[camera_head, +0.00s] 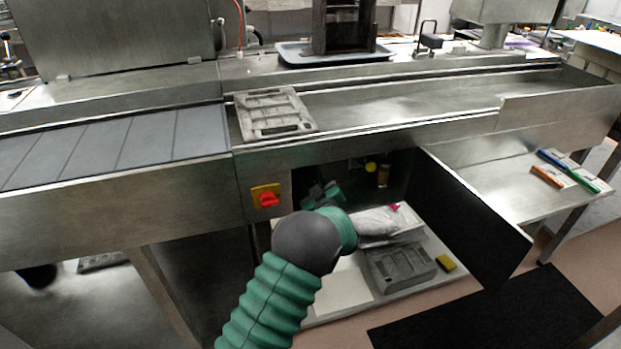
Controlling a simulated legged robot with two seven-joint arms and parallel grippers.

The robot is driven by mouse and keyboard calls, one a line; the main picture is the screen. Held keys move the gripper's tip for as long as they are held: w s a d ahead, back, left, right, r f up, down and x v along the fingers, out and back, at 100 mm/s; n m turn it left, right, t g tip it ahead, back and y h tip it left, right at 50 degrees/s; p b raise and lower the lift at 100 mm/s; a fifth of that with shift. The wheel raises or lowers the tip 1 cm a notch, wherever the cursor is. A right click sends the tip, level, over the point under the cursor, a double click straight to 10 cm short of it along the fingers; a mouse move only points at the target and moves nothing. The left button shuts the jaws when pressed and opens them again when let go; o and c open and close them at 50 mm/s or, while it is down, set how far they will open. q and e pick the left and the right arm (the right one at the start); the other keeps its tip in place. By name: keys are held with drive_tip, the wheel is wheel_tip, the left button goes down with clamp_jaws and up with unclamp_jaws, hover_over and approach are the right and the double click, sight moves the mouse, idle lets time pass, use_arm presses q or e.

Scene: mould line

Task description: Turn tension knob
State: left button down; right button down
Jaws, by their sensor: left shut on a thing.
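My left gripper (322,193) is inside the open cabinet under the conveyor, near the left side of the opening. It is shut on a part that the fingers and the dark interior hide. I cannot make out a tension knob for certain. A small round yellow piece (371,167) shows deeper in the cabinet, to the right of the gripper and apart from it. My right gripper is not in view.
The cabinet door (468,215) stands open to the right. A grey mould (400,268), a bag (375,222) and a yellow block (446,262) lie on the lower shelf. Another mould (272,112) sits on the conveyor above. Marker-like items (570,168) lie on the right side table.

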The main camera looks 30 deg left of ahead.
use_arm(q)
drive_tip(key=shift+r+m+p, duration=0.2)
drive_tip(key=shift+m+p, duration=1.1)
drive_tip(key=shift+p, duration=0.05)
drive_tip(key=m+p, duration=0.2)
drive_tip(key=shift+m, duration=0.4)
drive_tip(key=m+p, duration=0.2)
drive_tip(key=m, duration=0.1)
drive_tip(key=shift+m, duration=0.3)
drive_tip(key=shift+f+m+p, duration=0.15)
drive_tip(key=shift+m+p, duration=0.5)
drive_tip(key=shift+m, duration=0.75)
drive_tip(key=c, duration=0.9)
unclamp_jaws()
drive_tip(key=shift+f, duration=0.1)
